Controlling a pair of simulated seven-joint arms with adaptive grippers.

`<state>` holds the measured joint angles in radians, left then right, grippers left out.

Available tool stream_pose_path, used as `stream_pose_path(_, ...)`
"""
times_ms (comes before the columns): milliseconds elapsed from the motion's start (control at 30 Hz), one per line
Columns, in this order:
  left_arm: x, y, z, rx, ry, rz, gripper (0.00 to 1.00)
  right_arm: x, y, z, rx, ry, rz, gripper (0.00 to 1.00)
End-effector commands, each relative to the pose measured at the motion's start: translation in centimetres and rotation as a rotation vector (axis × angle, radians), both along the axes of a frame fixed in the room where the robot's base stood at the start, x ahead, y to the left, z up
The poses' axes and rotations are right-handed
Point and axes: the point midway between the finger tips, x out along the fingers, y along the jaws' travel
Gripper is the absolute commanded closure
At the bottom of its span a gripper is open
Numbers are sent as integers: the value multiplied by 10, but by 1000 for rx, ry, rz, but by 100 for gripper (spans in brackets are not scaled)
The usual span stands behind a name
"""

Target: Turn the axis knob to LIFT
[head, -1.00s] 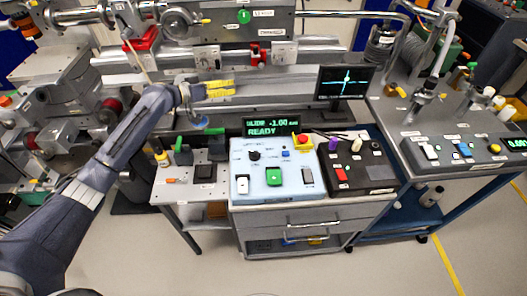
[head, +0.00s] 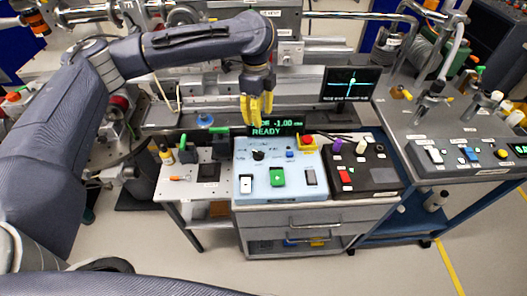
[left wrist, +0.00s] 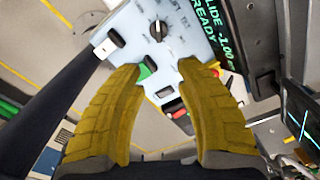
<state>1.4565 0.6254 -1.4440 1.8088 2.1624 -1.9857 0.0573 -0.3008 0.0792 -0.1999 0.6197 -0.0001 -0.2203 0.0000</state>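The axis knob (head: 258,155) is a small black dial on the light blue control box (head: 243,200). It also shows in the left wrist view (left wrist: 158,28), with a pale pointer mark; its labels are too small to read surely. The display (head: 284,128) behind it reads SLIDE -1.00 and READY. My left gripper (head: 257,118) points down above the back of the box, partly covering the display. In the left wrist view its yellow fingers (left wrist: 164,68) are apart with nothing between them, and the knob is beyond the tips. My right gripper is not in view.
The box also carries a white switch (head: 246,184), a green button (head: 277,177), a grey rocker (head: 311,177) and a red-topped stop button (head: 305,141). A black box (head: 384,176) adjoins on the right. A monitor (head: 348,87) stands behind.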

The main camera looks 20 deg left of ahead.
Motion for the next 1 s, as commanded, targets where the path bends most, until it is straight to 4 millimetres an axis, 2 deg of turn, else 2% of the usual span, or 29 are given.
stream_pose_path(133, -2, 6, -3, 33, -1, -20, 66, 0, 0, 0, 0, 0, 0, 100)
stream_pose_path(267, -2, 6, -15, 33, 1, -21, 66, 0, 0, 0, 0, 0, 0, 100)
stream_pose_path(1000, -2, 6, -134, 30, 1, -18, 66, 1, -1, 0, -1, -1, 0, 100)
